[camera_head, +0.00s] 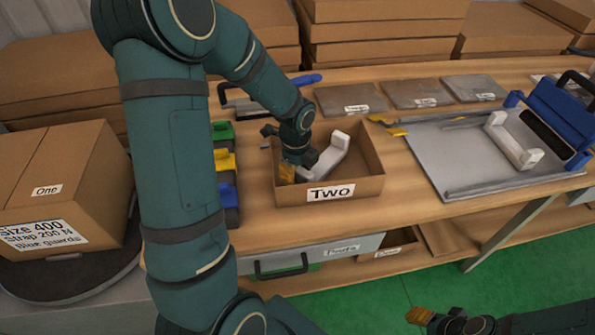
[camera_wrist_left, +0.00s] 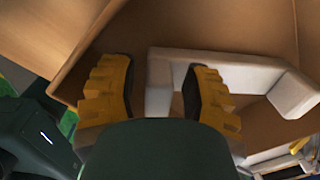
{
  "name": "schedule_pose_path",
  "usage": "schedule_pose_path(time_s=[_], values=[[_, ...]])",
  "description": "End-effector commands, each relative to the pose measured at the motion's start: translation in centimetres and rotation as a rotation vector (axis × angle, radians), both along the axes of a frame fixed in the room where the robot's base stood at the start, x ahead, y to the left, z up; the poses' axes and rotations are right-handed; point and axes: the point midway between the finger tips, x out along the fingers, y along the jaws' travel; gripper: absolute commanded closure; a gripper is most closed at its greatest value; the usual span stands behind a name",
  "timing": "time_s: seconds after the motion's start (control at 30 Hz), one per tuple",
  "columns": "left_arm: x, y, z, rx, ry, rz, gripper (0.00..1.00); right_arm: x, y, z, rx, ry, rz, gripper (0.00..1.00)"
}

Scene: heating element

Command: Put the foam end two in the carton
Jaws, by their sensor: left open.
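The open carton (camera_head: 330,190), labelled Two, stands on the wooden bench. A white U-shaped foam end (camera_head: 333,153) lies inside it, toward the right half. My left gripper (camera_head: 288,172) is inside the carton at its left side, pointing down, with its yellow fingers apart. In the left wrist view, one leg of the foam end (camera_wrist_left: 225,75) shows between the open fingers (camera_wrist_left: 158,70), nearer the right finger. Whether a finger touches it I cannot tell. My right gripper (camera_head: 440,318) is partly in view at the bottom edge, away from the bench, its opening unclear.
A second white foam end (camera_head: 514,141) sits on the metal tray (camera_head: 450,160) at the right, near a blue tool (camera_head: 555,112). Grey pads (camera_head: 415,95) lie behind the carton. Green, yellow and blue bins (camera_head: 225,165) stand left. A closed box labelled One (camera_head: 60,190) is far left.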

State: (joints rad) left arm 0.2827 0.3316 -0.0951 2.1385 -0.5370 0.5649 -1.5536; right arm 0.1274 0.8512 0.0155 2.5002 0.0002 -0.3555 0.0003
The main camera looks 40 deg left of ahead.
Motion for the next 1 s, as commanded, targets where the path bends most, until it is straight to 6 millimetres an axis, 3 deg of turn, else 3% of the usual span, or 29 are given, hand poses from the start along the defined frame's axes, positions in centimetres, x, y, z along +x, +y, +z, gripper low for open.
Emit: schedule_pose_path(time_s=[0.3, 0.5, 0.7, 1.0], values=[[-0.2, 0.0, 6.6, 0.002, -0.004, 0.001, 0.52, -0.4, 0.1, 2.1, 0.002, 0.009, 0.002, 0.53], [-0.4, 0.0, 9.8, 0.001, -0.002, -0.001, 0.52, -0.5, 0.1, 3.0, 0.003, 0.014, 0.003, 0.53], [-0.5, 0.0, 11.2, 0.000, 0.000, 0.000, 0.52, -0.6, 0.1, 3.2, 0.003, 0.015, 0.004, 0.53], [-0.5, 0.0, 11.3, 0.000, 0.000, 0.000, 0.52, -0.7, 0.1, 3.2, 0.003, 0.015, 0.004, 0.53]])
